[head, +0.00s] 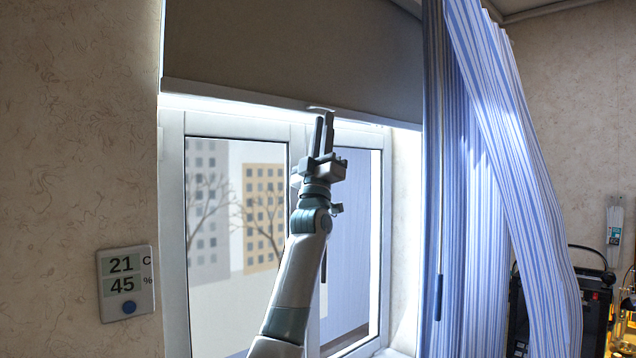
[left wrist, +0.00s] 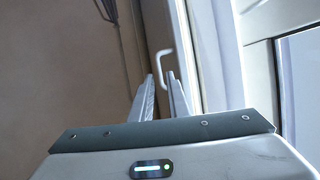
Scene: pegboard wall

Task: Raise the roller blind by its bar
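The roller blind (head: 290,50) is a dark grey-brown sheet over the upper window. Its pale bar (head: 225,93) runs along its lower edge, and it also shows in the left wrist view (left wrist: 183,45). A small white bracket-shaped handle (left wrist: 164,63) stands out from the bar; in the head view the handle (head: 320,108) is just above my fingertips. My left gripper (head: 324,117) points up at the handle. In the left wrist view its fingers (left wrist: 161,82) are apart with a gap between them, and the handle lies at or just beyond the tips. Contact cannot be told. My right gripper is not in view.
The white-framed window (head: 172,215) is behind my left arm. A blue striped curtain (head: 465,200) hangs to the right of the blind. A thermometer display (head: 126,284) is on the left wall. Black equipment (head: 592,310) stands at the lower right.

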